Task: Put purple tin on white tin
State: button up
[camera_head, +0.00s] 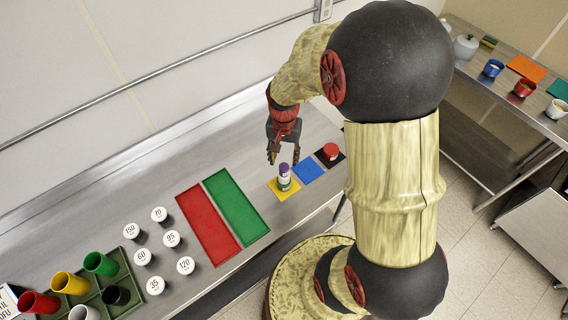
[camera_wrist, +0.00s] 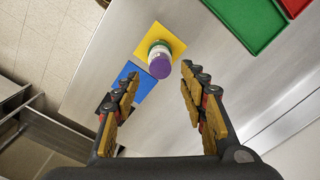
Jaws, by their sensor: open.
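The purple tin (camera_head: 284,168) stands on top of the white tin (camera_head: 284,177), in a stack on the yellow mat (camera_head: 274,186). A green band (camera_head: 284,186) shows at the bottom of the stack, seemingly another tin. In the wrist view the purple tin (camera_wrist: 160,68) faces the camera, with the white tin (camera_wrist: 158,51) mostly hidden behind it.
A blue mat (camera_head: 309,171) is bare beside the stack; a red tin (camera_head: 331,150) stands on a black mat. Red (camera_head: 208,224) and green (camera_head: 237,207) trays lie left, then several numbered white lids and a cup rack (camera_head: 128,283). A second counter (camera_head: 470,72) holds cups.

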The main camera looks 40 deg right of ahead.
notch_tip(320, 180, up, 6)
notch_tip(320, 180, up, 11)
jog(key=n+t, duration=0.2)
jog(key=n, duration=0.2)
send_over(284, 166)
jog(key=s+a, duration=0.3)
jog(key=a, duration=0.3)
jog(key=s+a+r+n+t, duration=0.3)
jog(key=s+a+r+n, duration=0.2)
jog(key=s+r, duration=0.3)
jog(key=shift+s+a+n+t, duration=0.3)
jog(key=shift+s+a, duration=0.25)
jog(key=shift+s, duration=0.2)
